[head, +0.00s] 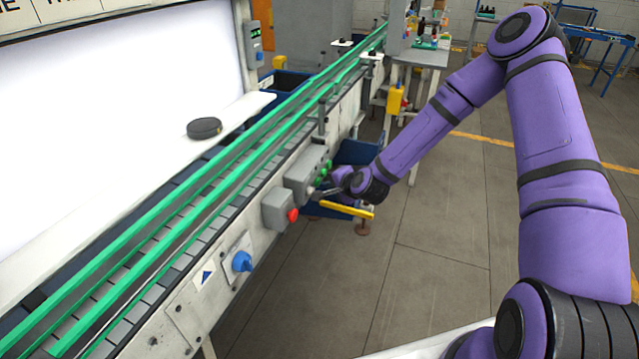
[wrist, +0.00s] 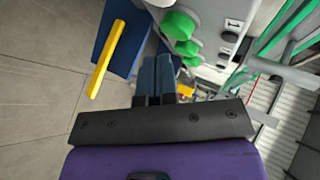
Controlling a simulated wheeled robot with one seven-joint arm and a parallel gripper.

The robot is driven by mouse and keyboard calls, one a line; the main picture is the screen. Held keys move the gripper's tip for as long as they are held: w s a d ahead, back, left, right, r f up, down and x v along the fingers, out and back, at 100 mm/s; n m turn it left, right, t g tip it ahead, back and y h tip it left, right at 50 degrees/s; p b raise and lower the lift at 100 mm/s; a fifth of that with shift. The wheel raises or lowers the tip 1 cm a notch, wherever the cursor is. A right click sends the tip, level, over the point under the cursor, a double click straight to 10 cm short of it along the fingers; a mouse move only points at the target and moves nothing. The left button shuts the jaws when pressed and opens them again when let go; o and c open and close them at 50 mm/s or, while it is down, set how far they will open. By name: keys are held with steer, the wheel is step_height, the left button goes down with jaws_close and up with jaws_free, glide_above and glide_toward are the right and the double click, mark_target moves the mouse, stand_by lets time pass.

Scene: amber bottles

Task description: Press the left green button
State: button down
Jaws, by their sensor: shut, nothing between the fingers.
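A grey control box (head: 304,175) is fixed to the conveyor's side, with a row of green buttons (head: 325,169) on its face. The leftmost green button (head: 319,179) is at the near end of the row in the head view. In the wrist view several green buttons (wrist: 180,25) show at the top, just right of my fingers. My gripper (head: 319,193) is at the near lower end of the box, fingers towards it. Its fingers are together and empty in the wrist view (wrist: 157,60). I cannot tell whether the tips touch a button.
A smaller grey box with a red button (head: 292,215) sits left of my gripper, and a blue knob (head: 242,261) further left. A yellow bar (head: 347,209) and blue bin (head: 358,152) are close below and behind. Open floor (head: 430,250) lies to the right.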

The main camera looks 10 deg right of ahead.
steer(key=shift+w+a, duration=0.1)
steer(key=shift+a, duration=0.05)
steer(key=shift+w+a, duration=0.15)
steer(key=shift+a, duration=0.1)
